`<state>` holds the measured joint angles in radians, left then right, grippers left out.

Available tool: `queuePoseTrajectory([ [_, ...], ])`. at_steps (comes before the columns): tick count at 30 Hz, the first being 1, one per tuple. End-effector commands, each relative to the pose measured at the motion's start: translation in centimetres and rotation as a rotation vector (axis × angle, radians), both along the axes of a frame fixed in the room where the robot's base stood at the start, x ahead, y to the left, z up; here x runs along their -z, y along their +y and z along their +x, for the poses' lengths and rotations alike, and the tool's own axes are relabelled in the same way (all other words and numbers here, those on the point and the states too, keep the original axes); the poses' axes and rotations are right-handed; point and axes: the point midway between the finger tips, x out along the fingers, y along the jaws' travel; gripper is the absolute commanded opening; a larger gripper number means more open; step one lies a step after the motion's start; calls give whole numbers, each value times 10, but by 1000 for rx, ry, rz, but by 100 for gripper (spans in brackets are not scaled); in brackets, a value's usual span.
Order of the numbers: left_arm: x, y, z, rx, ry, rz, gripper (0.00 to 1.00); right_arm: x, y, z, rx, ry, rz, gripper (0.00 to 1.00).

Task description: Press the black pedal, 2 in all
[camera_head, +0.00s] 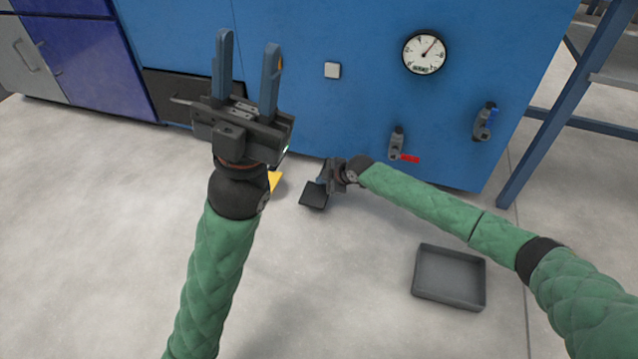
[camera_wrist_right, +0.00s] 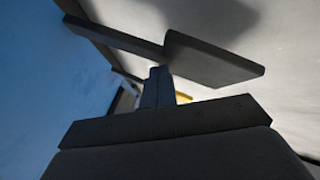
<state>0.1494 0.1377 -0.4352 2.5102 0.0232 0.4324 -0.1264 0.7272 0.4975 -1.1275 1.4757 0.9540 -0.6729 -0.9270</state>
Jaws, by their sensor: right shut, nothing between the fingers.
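The black pedal (camera_head: 313,196) sticks out low from the front of the blue cabinet, close above the floor. In the right wrist view its plate (camera_wrist_right: 210,60) is at the end of a dark bar that runs to the cabinet.
A yellow piece (camera_head: 275,180) shows partly behind my left arm. A grey tray (camera_head: 449,277) lies on the floor at right. Floor in between is clear.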

Motion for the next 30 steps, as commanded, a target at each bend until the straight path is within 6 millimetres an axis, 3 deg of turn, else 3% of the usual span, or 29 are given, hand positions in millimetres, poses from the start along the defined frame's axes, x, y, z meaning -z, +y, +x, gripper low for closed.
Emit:
queuePoseTrajectory([
  [30, 4, 0, 0, 0, 4, 0, 36, 11, 0, -1, -1, 1, 0, 0],
])
